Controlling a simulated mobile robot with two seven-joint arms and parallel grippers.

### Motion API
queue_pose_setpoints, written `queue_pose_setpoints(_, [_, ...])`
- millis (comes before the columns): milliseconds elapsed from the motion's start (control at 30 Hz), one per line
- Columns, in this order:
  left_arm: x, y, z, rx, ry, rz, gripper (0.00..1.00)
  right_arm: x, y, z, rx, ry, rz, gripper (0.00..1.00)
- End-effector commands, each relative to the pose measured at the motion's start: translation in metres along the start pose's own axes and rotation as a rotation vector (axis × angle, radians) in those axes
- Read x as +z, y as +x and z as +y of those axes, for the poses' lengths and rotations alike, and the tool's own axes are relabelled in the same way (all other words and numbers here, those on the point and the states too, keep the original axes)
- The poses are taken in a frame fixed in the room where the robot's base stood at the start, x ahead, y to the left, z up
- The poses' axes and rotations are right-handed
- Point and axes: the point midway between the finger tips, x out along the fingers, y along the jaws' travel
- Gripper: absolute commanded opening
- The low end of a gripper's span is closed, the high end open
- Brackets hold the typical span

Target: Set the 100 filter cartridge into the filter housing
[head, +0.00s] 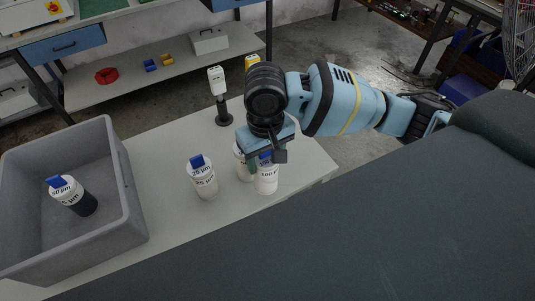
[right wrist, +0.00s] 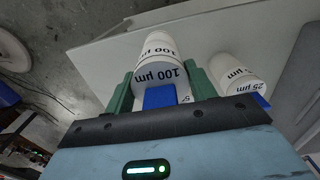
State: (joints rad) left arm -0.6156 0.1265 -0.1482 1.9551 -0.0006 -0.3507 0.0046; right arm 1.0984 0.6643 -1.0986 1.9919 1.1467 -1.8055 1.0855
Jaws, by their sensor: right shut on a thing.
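The 100 filter cartridge (head: 267,181) is a white cylinder with a blue tab, on the table below my right gripper (head: 263,160). In the right wrist view, the cartridge marked 100 µm (right wrist: 158,58) lies between the green fingers (right wrist: 161,92). The right gripper is shut on its blue tab (right wrist: 159,97). Whether the cartridge's base touches the table is unclear. Another white cartridge (head: 242,168) stands close behind it, partly hidden by the gripper. I cannot make out the filter housing for certain. My left gripper is out of view.
A 25 µm cartridge (head: 203,182) stands to the left, and it also shows in the right wrist view (right wrist: 236,76). A grey bin (head: 128,190) holds a 50 µm cartridge (head: 72,194) with a dark lower part. A white device on a black stand (head: 217,85) is behind.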

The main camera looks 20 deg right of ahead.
Motion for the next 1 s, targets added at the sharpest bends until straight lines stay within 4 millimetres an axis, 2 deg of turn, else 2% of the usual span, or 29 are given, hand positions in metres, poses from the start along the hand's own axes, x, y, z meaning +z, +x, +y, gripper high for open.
queue_pose_setpoints(267, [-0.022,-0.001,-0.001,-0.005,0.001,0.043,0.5,-0.001,-0.028,0.0,-0.001,0.0,0.009,0.17])
queue_pose_setpoints(1000, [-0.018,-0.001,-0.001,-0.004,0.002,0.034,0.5,-0.001,-0.088,0.0,-0.001,0.0,0.005,0.17])
